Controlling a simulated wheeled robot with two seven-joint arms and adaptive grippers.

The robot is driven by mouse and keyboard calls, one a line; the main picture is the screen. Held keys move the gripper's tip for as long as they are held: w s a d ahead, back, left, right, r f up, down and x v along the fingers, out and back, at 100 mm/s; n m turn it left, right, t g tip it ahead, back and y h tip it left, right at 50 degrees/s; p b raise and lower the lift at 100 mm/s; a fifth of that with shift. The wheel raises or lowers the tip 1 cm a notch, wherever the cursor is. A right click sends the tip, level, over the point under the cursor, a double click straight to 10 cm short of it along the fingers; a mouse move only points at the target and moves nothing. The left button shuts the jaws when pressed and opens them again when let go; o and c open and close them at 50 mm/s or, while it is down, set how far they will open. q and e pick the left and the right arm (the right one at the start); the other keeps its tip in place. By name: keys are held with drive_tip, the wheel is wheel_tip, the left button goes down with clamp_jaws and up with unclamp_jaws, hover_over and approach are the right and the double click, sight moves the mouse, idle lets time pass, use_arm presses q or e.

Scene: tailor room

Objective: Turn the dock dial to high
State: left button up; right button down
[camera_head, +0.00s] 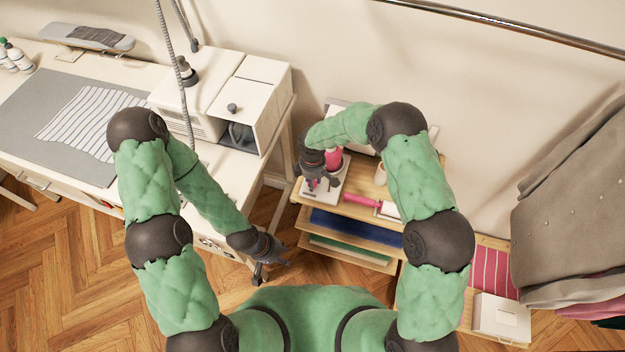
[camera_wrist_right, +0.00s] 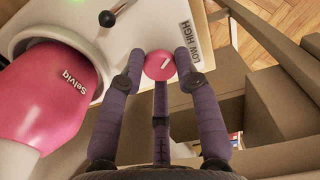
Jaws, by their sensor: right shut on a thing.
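The white dock (camera_wrist_right: 122,25) stands on the wooden shelf unit, with a pink device (camera_wrist_right: 55,95) marked "Selviq" seated in it. The dock dial (camera_wrist_right: 160,66) is a round pink knob with a short white mark; which word the mark points at is hard to tell. A LOW/HIGH label (camera_wrist_right: 190,45) sits just right of the dial. My right gripper (camera_head: 318,182) is over the dock, its fingers closed around the dial in the wrist view. My left gripper (camera_head: 271,259) hangs empty beside the white table, fingers apart, away from the dock.
On the dock, a black lever (camera_wrist_right: 107,18) and a green light show. A pink-handled tool (camera_head: 360,202) lies on the shelf unit's top. The white table (camera_head: 225,185) with a white machine (camera_head: 205,100) is to the left. Grey clothing (camera_head: 575,200) hangs at right.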

drive_tip(key=shift+n, duration=0.6)
drive_tip(key=c, duration=0.9)
unclamp_jaws()
wheel_tip(320, 180, up, 12)
drive_tip(key=shift+f, duration=0.1)
